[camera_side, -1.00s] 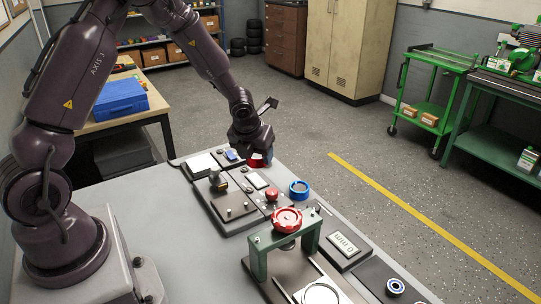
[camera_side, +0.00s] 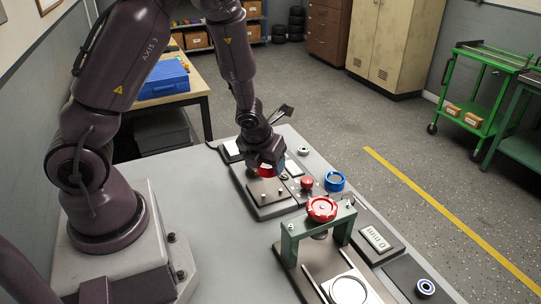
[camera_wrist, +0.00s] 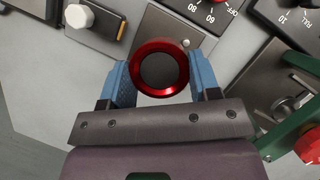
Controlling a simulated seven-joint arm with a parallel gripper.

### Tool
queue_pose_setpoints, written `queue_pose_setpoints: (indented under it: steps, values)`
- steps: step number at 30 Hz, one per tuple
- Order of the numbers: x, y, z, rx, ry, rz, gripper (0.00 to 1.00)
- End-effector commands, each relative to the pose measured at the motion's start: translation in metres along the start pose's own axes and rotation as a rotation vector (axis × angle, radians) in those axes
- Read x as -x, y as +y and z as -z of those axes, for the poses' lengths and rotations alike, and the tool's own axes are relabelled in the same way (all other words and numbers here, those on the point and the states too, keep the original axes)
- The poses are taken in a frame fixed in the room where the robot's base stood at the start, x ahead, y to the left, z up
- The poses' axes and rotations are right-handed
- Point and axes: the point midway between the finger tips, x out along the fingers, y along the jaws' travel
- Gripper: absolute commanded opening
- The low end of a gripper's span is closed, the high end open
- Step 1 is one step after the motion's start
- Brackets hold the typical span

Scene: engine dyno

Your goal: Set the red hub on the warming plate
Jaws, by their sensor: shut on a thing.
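The red hub (camera_wrist: 184,68) is a glossy red ring with a dark grey centre. My gripper (camera_wrist: 160,82) is shut on it, with a blue finger at each side in the wrist view. In the side view, my gripper (camera_side: 266,168) holds the hub (camera_side: 265,171) over the far part of the bench. It partly hides the hub and the panel behind. Below is a grey plate (camera_side: 268,197) with small pegs. I cannot tell for sure which surface is the warming plate. A dial marked OFF, 60 and 80 (camera_wrist: 208,10) shows at the wrist view's top edge.
A green press frame (camera_side: 290,245) with a red handwheel (camera_side: 321,209) stands nearer the camera. A blue ring (camera_side: 335,181) and red button (camera_side: 307,183) are right of my gripper. A 0 mm display (camera_side: 376,238) lies beyond the press.

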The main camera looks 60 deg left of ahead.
Motion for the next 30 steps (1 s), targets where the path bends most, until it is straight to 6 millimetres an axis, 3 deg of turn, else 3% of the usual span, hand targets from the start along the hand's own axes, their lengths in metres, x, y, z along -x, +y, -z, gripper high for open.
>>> queue_pose_setpoints:
  steps: [15, 30]
  values:
    - [-0.041, 0.000, 0.017, -0.005, -0.001, -0.001, 0.31]
    - [-0.046, 0.000, 0.018, -0.002, -0.002, -0.001, 0.31]
